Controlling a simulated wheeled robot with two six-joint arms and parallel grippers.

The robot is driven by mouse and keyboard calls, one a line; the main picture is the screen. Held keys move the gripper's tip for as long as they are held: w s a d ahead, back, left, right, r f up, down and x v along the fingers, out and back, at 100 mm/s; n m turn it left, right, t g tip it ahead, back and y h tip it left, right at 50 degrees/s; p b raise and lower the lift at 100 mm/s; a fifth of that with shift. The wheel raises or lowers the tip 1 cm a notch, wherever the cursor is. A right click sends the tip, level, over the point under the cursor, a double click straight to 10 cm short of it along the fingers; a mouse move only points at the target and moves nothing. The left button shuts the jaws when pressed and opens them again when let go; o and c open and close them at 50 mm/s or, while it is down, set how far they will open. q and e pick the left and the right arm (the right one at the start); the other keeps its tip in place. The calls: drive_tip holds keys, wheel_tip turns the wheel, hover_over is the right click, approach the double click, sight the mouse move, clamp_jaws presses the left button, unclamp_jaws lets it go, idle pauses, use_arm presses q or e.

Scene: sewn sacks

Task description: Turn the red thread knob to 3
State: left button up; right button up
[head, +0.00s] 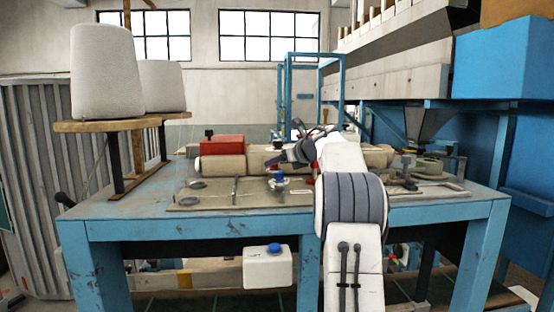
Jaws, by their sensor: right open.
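The sewing machine (222,165) lies along the blue table, with a beige body and a red block (222,145) on its left part. A small blue knob (277,181) stands on its front near the middle. A small red part (310,181) shows just right of the blue knob, partly behind my right arm; I cannot tell whether it is the red thread knob, and no number is readable. My right gripper (284,153) is open in front of the machine's middle, above the blue knob, its fingers pointing left. It hides part of the machine. My left gripper is out of view.
Two white thread cones (104,75) stand on a wooden shelf (85,126) at the left. A white box with a blue cap (267,268) hangs under the front edge of the table (170,229). A metal hopper (425,122) is behind at right.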

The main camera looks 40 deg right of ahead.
drive_tip(key=shift+w+a, duration=0.1)
clamp_jaws()
drive_tip(key=shift+a+m+h, duration=0.15)
drive_tip(key=shift+m+h, duration=0.55)
drive_tip(key=shift+h, duration=0.2)
unclamp_jaws()
drive_tip(key=shift+s+r+b, duration=0.1)
drive_tip(key=shift+s+b, duration=0.3)
drive_tip(key=b+v, duration=0.3)
drive_tip(key=v, duration=0.6)
drive_tip(key=shift+s+r, duration=0.25)
drive_tip(key=shift+r, duration=0.05)
